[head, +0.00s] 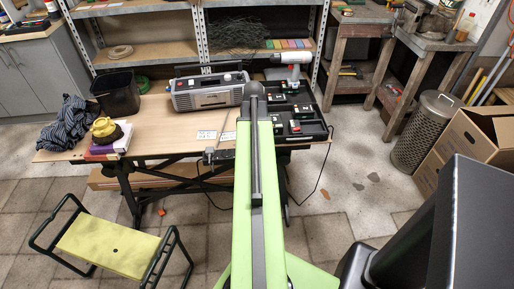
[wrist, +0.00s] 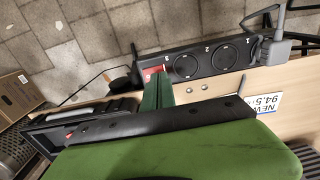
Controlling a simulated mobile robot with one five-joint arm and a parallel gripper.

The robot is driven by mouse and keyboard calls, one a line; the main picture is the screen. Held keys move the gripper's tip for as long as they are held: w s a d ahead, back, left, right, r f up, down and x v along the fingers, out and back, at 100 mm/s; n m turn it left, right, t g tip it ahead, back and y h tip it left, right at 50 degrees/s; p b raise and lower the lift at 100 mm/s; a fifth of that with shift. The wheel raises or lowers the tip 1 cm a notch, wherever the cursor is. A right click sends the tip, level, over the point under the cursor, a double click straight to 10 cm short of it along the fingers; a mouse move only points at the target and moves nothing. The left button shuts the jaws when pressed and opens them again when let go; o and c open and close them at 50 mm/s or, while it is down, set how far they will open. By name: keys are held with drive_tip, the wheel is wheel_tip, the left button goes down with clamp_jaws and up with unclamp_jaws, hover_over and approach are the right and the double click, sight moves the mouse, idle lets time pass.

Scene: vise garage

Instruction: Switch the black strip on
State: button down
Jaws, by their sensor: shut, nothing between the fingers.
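The black strip (wrist: 208,60) runs along the table's front edge, with round sockets, a grey plug (wrist: 288,45) at its right end and a red switch (wrist: 150,72) at its left end. In the head view part of the strip (head: 225,154) shows left of my arm. My gripper (wrist: 160,76) is shut and empty, its green fingers together and their tips right by the red switch. I cannot tell whether they touch it. The fingers cover part of the switch, so its position is unclear. In the head view my arm hides the gripper.
A black case (head: 298,122) with green-and-black tools lies on the table (head: 160,125) at right. A grey radio (head: 210,92) stands behind, and a label card (wrist: 264,104) lies near the strip. A yellow step stool (head: 105,245) stands at front left.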

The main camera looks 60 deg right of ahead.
wheel_tip(320, 180, up, 5)
drive_tip(key=p, duration=0.4)
drive_tip(key=shift+r+p, duration=0.15)
drive_tip(key=shift+p, duration=0.15)
drive_tip(key=w+a+n, duration=0.1)
drive_tip(key=w+a, duration=0.2)
drive_tip(key=w, duration=0.1)
drive_tip(key=w+a+r+n+p, duration=0.1)
drive_tip(key=w+a, duration=0.3)
drive_tip(key=w+a+n, duration=0.1)
drive_tip(key=w+a, duration=0.2)
drive_tip(key=w, duration=0.1)
drive_tip(key=shift+w+a+r+p, duration=0.2)
drive_tip(key=shift+a+r+p, duration=0.1)
drive_tip(key=shift+a+r, duration=0.1)
drive_tip(key=w+a+r+n+p, duration=0.1)
drive_tip(key=w+a+n, duration=0.3)
drive_tip(key=a, duration=0.9)
drive_tip(key=w+a+r+n+p, duration=0.1)
drive_tip(key=w+a+n, duration=0.1)
drive_tip(key=w+a, duration=0.8)
drive_tip(key=s+a+n, duration=0.1)
drive_tip(key=s+a, duration=0.1)
drive_tip(key=a, duration=0.6)
drive_tip(key=s+a+n+p, duration=0.1)
drive_tip(key=s+a, duration=0.1)
drive_tip(key=a, duration=0.6)
drive_tip(key=shift+s+r, duration=0.4)
drive_tip(key=shift+r, duration=0.05)
